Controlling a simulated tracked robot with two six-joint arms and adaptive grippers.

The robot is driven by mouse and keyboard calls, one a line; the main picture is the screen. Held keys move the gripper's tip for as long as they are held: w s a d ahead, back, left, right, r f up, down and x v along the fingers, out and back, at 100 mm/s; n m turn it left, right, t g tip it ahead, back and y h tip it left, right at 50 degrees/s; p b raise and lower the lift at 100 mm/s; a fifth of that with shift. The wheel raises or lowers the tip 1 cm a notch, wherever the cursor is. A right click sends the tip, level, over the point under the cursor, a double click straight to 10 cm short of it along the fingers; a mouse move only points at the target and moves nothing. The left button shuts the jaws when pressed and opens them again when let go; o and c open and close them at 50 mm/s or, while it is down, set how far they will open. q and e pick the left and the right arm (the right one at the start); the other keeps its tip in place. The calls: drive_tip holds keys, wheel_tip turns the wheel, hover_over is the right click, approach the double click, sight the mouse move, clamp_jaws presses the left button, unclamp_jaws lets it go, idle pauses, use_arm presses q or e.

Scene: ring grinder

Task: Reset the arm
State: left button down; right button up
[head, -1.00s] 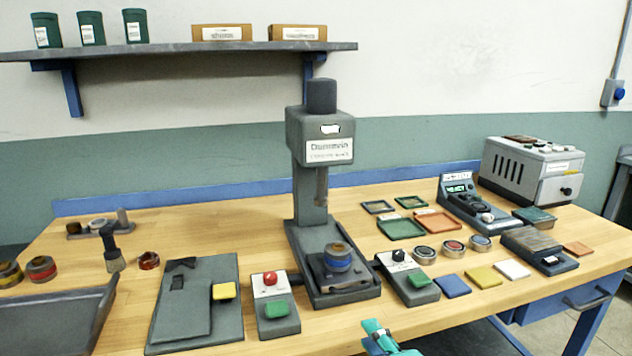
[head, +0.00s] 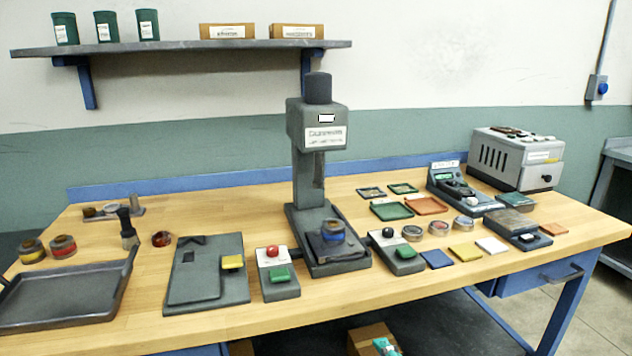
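A small teal and white piece (head: 385,346), which looks like the tip of my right gripper, shows at the bottom edge of the head view, below the table's front edge. Most of it is cut off, and I cannot tell its fingers apart. My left gripper is out of view. The grey press (head: 318,130) stands at the middle of the wooden table with a blue-banded ring (head: 333,231) on its base. No gripper is seen touching anything on the table.
A control box with red and green buttons (head: 277,273) and one with a green button (head: 398,252) flank the press base. A grey tray (head: 65,300) lies at left. Coloured tiles (head: 465,250) and tins lie at right. A cardboard box (head: 366,338) is below the table.

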drive_tip(key=s+d+f+n+g, duration=0.1)
drive_tip(key=s+d+f+g, duration=0.2)
drive_tip(key=f, duration=1)
drive_tip(key=s+d+f+n+g, duration=0.1)
drive_tip(key=s+f+g, duration=0.3)
drive_tip(key=f, duration=0.9)
drive_tip(key=s+a+f+n+g+y, duration=0.1)
drive_tip(key=s+a+f+n+g, duration=0.15)
drive_tip(key=s+f+n, duration=0.35)
drive_tip(key=s+a+f+n+g, duration=0.1)
drive_tip(key=s+f+n+g, duration=0.25)
drive_tip(key=s+n, duration=0.35)
wheel_tip(320, 180, up, 12)
drive_tip(key=m+p, duration=0.1)
drive_tip(key=p, duration=1.1)
drive_tip(key=shift+s, duration=0.2)
